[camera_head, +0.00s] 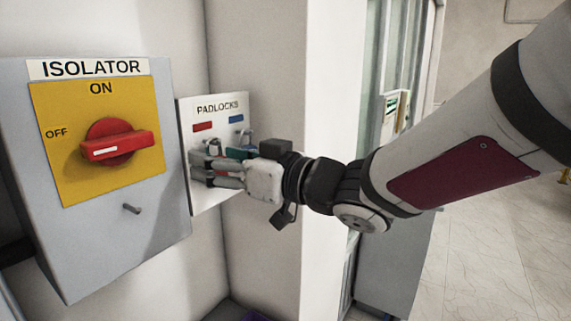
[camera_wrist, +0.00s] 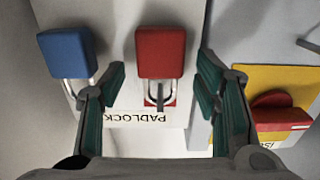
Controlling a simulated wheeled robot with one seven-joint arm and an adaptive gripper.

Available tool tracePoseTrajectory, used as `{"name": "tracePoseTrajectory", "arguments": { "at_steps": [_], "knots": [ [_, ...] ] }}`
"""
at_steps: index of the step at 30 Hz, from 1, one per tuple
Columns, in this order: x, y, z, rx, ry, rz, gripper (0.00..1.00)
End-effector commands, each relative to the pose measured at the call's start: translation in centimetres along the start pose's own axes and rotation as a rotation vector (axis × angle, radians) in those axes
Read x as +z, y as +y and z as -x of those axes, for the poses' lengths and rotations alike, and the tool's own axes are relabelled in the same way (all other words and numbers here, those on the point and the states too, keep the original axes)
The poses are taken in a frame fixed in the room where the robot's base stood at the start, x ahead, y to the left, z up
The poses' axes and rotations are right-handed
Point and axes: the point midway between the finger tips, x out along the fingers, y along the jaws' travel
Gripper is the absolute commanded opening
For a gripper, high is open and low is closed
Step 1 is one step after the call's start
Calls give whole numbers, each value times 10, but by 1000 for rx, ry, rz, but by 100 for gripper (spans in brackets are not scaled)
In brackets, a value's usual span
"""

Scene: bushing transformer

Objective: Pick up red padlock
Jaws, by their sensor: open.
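The red padlock (camera_wrist: 161,53) hangs by its shackle from a hook on the white padlocks board (camera_head: 222,112). In the wrist view it lies between the two fingers of my gripper (camera_wrist: 161,75), with a gap on each side. My gripper is open, and its fingers do not appear to touch the padlock. In the head view my gripper (camera_head: 212,172) is at the lower part of the board. There the fingers hide most of the padlocks, and the red padlock's body cannot be made out clearly.
A blue padlock (camera_wrist: 67,53) hangs beside the red one, close to one finger. The grey isolator box (camera_head: 105,240) with its red rotary switch (camera_head: 117,146) stands left of the board in the head view. A white wall corner (camera_head: 325,60) is on the right.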

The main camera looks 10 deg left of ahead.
Motion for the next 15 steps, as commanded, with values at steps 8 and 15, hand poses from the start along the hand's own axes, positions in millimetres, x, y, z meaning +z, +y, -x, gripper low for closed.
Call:
{"name": "tracePoseTrajectory", "arguments": {
  "at_steps": [8, 15],
  "knots": [
    [0, 0, 0, 0, 0, 0, 41],
    [0, 0, 0, 0, 1, 1, 3]
  ]
}}
